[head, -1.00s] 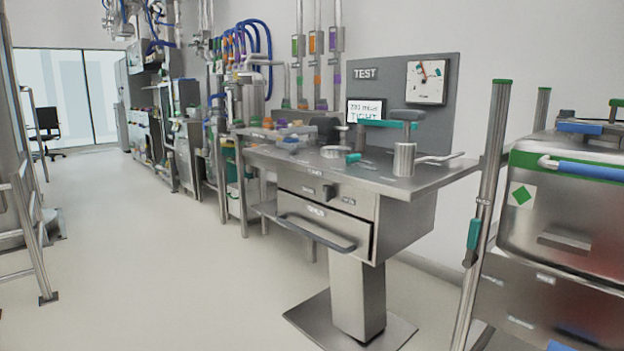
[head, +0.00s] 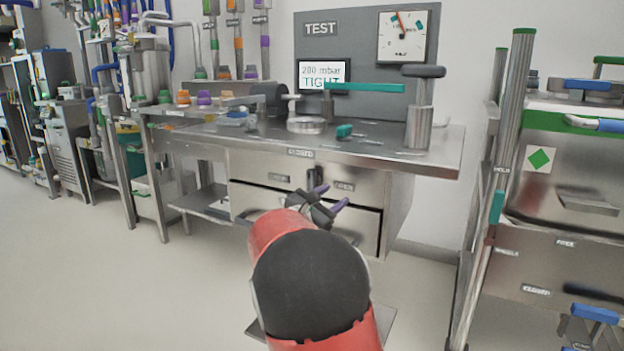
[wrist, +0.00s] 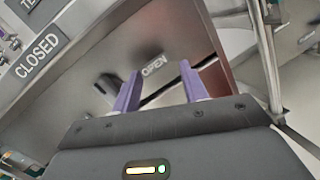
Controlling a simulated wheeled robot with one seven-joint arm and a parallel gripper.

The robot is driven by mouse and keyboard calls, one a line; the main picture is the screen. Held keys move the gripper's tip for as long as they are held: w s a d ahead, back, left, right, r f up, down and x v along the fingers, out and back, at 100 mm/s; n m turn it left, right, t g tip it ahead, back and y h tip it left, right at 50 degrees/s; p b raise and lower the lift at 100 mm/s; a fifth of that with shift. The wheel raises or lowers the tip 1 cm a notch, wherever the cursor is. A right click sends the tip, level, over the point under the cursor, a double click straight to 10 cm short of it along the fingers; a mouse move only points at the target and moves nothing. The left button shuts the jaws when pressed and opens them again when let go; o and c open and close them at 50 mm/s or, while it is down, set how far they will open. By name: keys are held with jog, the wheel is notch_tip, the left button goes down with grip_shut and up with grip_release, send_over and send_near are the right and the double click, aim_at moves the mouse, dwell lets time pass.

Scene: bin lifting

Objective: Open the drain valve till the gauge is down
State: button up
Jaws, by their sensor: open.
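The gauge (head: 403,37) is a white square dial on the grey test board, with a red-orange needle leaning up and slightly left. The display (head: 323,75) beside it reads 200 mbar TIGHT. The drain valve handle (head: 314,177), small and black, is on the bench's front panel below a CLOSED label and looks upright, partly behind my gripper. In the wrist view, the dark handle (wrist: 107,84) is left of an OPEN label. My gripper (head: 328,198) has purple fingers and is open and empty in front of the panel. The wrist view shows its fingers (wrist: 160,74) apart, not around the handle.
The steel bench (head: 440,160) carries a teal lever (head: 375,87), a steel cylinder (head: 419,128) and a clear round dish (head: 307,125). A drawer (head: 365,228) is below the panel. A steel post (head: 507,150) and cabinet stand at right. Floor at left is clear.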

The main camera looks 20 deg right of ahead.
aim_at(309, 178)
jog(key=w+a+n+t, duration=0.1)
jog(key=w+n, duration=0.1)
jog(key=w+a+n+t, duration=0.1)
jog(key=w+n+t, duration=0.1)
jog(key=w+a+n+t, duration=0.2)
jog(key=w, duration=0.1)
jog(key=shift+w, duration=0.1)
jog(key=shift+w+r+n+t, duration=0.1)
jog(key=shift+w+n+t, duration=0.25)
jog(key=shift+n+t, duration=0.05)
jog(key=x, duration=0.7)
jog(key=shift+d, duration=0.1)
grip_shut()
